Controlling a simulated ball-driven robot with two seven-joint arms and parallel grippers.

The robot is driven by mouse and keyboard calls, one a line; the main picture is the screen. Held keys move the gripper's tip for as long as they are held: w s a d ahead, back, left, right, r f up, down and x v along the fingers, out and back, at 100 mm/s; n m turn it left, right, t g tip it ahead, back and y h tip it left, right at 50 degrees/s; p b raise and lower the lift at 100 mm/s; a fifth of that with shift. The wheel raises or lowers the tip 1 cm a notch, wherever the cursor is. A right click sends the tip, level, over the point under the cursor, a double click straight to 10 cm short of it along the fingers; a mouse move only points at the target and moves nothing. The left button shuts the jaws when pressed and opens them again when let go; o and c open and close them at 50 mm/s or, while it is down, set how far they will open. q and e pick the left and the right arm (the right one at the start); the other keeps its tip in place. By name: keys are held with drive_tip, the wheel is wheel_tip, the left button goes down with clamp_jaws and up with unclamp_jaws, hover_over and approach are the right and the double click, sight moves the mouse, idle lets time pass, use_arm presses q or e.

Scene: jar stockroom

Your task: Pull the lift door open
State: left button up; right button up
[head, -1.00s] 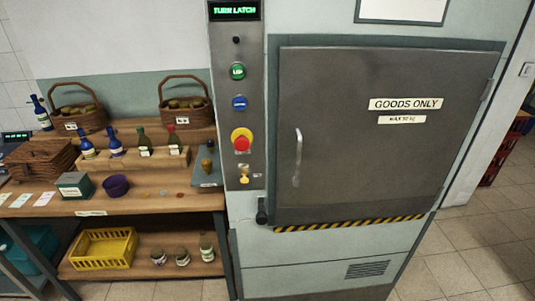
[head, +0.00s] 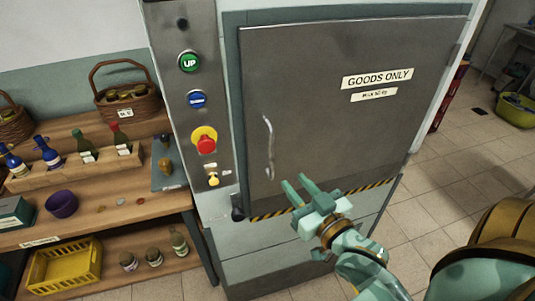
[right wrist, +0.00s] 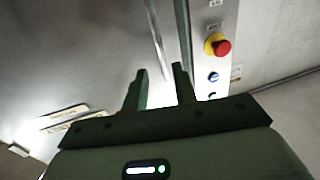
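The lift door (head: 340,110) is a grey metal panel marked "GOODS ONLY", and it looks closed in its frame. Its pale vertical handle (head: 269,148) is near the door's left edge. My right gripper (head: 295,184) is in front of the lower door, just right of and below the handle, with its two fingers apart and nothing between them. In the right wrist view the open fingers (right wrist: 160,78) point toward the handle (right wrist: 157,40), apart from it. A black latch (head: 238,207) is at the door's lower left corner. My left gripper is not in view.
The control panel (head: 184,60) left of the door carries a green UP button (head: 189,62), a blue button and a red stop knob (head: 206,144). Wooden shelves (head: 130,208) with bottles, baskets and jars stand at left.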

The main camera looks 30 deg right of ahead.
sight(273, 157)
drive_tip(key=w, duration=1.1)
drive_tip(key=shift+w+d, duration=0.25)
clamp_jaws()
